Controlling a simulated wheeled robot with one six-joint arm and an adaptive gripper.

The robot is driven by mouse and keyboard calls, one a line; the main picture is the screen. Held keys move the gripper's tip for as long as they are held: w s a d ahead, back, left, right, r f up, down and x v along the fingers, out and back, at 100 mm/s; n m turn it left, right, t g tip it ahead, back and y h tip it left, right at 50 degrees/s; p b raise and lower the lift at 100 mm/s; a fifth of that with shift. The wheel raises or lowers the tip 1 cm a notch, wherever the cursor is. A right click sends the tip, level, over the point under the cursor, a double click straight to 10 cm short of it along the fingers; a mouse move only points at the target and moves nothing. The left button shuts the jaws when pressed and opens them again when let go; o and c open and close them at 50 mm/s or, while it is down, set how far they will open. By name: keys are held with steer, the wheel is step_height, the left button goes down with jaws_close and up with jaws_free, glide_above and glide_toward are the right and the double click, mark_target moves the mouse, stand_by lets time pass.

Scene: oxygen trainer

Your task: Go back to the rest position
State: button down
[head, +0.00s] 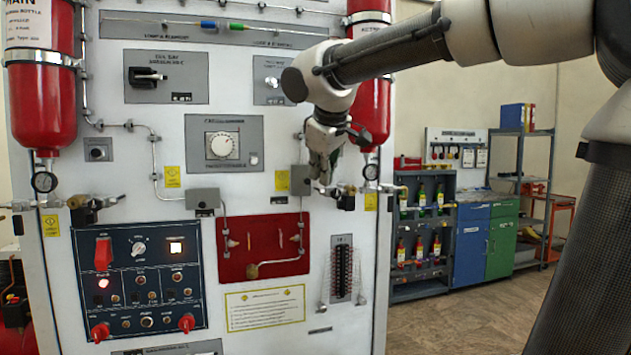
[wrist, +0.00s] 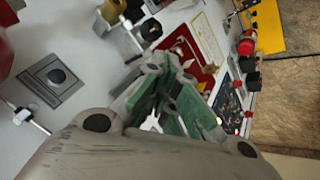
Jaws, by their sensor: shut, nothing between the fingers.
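My gripper (head: 322,178) hangs from my arm, which reaches in from the upper right in the head view. It is in front of the right part of the white oxygen trainer panel (head: 150,240), just left of the lower end of the right red bottle (head: 371,108). Its fingers point down near a grey block (head: 300,180). In the wrist view my gripper (wrist: 190,115) shows green-lined fingers, shut with nothing between them. From these views I cannot tell whether it touches the panel fittings.
The panel holds a red plate with valves (head: 262,262), a dark control box (head: 135,312), a dial (head: 221,144) and a left red bottle (head: 42,105). A bottle rack (head: 422,285), blue cabinet (head: 470,250) and shelf (head: 535,150) stand at right. The floor before them is clear.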

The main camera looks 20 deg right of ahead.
steer(key=s+d+r, duration=0.2)
steer(key=s+r, duration=0.1)
steer(key=r, duration=0.2)
steer(key=shift+s+d+r, duration=0.15)
steer(key=shift+d+r, duration=0.15)
steer(key=shift+d, duration=0.1)
steer(key=s+d+f+m+g, duration=0.1)
steer(key=s+d+f+m, duration=0.2)
steer(key=s+f, duration=0.7)
steer(key=s+d+f+m+g+y, duration=0.1)
steer(key=s+d+f+m+g, duration=0.1)
steer(key=s+f, duration=0.8)
step_height(320, 180, down, 5)
steer(key=shift+d+f+m, duration=0.15)
steer(key=shift+d+m, duration=0.75)
steer(key=shift+d, duration=0.15)
steer(key=c, duration=2.2)
jaws_free()
